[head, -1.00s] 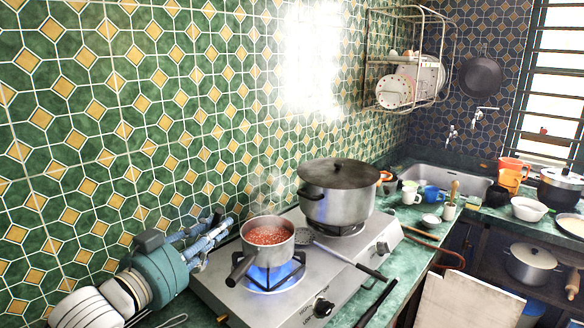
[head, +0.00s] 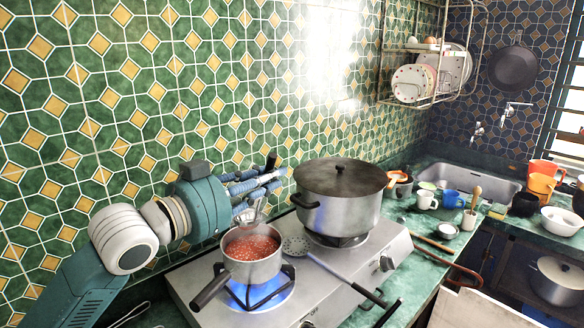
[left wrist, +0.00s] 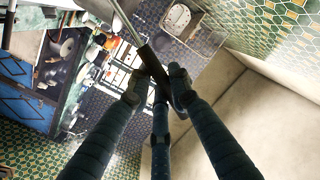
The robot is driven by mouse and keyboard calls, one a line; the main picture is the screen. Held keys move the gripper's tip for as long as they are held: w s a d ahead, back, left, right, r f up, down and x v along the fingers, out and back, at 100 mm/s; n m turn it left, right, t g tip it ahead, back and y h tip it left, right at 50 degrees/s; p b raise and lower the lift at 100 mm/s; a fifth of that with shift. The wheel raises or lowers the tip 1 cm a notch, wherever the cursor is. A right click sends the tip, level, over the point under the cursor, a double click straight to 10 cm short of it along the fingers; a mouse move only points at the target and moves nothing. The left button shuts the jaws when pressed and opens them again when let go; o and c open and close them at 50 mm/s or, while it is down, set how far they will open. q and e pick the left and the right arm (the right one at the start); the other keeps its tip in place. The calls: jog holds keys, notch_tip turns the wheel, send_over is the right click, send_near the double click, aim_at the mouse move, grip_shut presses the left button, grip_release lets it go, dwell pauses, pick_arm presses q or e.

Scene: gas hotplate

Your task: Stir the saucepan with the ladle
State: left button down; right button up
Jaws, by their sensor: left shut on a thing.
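In the head view a small saucepan (head: 252,269) of red, bubbling food stands on the lit front burner, its dark handle toward the lower left. My left gripper (head: 274,179) is above and behind it, shut on the ladle (head: 249,212). The ladle hangs tilted, its metal end down at the saucepan's back rim; whether it touches the food I cannot tell. In the left wrist view the gripper's fingers (left wrist: 157,88) close around the ladle's black handle (left wrist: 153,66). The metal shaft runs up and left from it. My right gripper is out of view.
A large lidded pot (head: 338,210) stands on the back burner of the steel hotplate (head: 390,240). A slotted spoon (head: 297,246) lies across the hotplate beside the saucepan. Tiled wall (head: 110,120) is close behind my arm. Cups and bowls crowd the counter near the sink (head: 472,180).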

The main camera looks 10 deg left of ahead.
aim_at(259, 203)
pick_arm(q)
jog(key=shift+w+a+f+n, duration=0.2)
jog(key=shift+w+a+n, duration=0.2)
jog(key=shift+w+a, duration=0.1)
jog(key=shift+w+a+f+n, duration=0.15)
jog(key=shift+w+a+n, duration=0.2)
jog(key=shift+a+n, duration=0.1)
jog(key=f, duration=0.1)
jog(key=w+f+b, duration=0.1)
jog(key=f+n+b, duration=0.1)
jog(key=shift+w+a+g, duration=0.2)
jog(key=shift+a+g, duration=0.1)
jog(key=shift+a, duration=0.1)
jog(key=shift+f+b, duration=0.75)
jog(key=shift+f, duration=1.1)
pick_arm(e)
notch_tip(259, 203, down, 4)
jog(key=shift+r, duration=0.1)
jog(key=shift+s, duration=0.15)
